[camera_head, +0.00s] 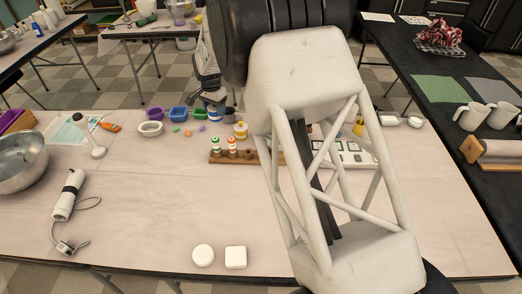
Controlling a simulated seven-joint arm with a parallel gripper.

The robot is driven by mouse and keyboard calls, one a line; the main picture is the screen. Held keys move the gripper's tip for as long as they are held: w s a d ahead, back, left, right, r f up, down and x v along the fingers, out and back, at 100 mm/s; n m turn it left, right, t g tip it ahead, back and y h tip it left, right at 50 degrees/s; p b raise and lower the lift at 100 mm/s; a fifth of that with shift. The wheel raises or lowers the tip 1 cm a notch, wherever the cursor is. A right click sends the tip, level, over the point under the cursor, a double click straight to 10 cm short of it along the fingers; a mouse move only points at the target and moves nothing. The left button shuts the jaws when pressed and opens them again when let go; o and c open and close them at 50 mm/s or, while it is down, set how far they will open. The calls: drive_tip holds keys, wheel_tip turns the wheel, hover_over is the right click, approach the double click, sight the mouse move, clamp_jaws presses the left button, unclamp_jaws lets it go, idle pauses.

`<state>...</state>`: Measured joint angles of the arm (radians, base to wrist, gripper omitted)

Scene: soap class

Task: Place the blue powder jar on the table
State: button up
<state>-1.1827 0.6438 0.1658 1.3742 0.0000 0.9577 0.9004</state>
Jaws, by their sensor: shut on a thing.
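My gripper (211,96) is at the upper middle of the head view, over the back part of the pale table (150,215). It points down and is shut on the blue powder jar (214,110), a small white jar with blue on it. The jar is near the back edge of the table, and its top is partly hidden by my fingers. At this size I cannot tell whether its base touches the table.
A yellow-and-white jar (241,131) is to the right, a blue tub (178,113) to the left. Two white soaps (236,257) lie near the front edge. The table's middle left is clear.

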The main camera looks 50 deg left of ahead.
sight(216, 120)
drive_tip(key=shift+f, duration=3.15)
drive_tip(key=shift+f, duration=1.85)
drive_tip(key=shift+f, duration=0.1)
drive_tip(key=o, duration=1)
wheel_tip(216, 120, up, 12)
drive_tip(key=shift+r, duration=0.1)
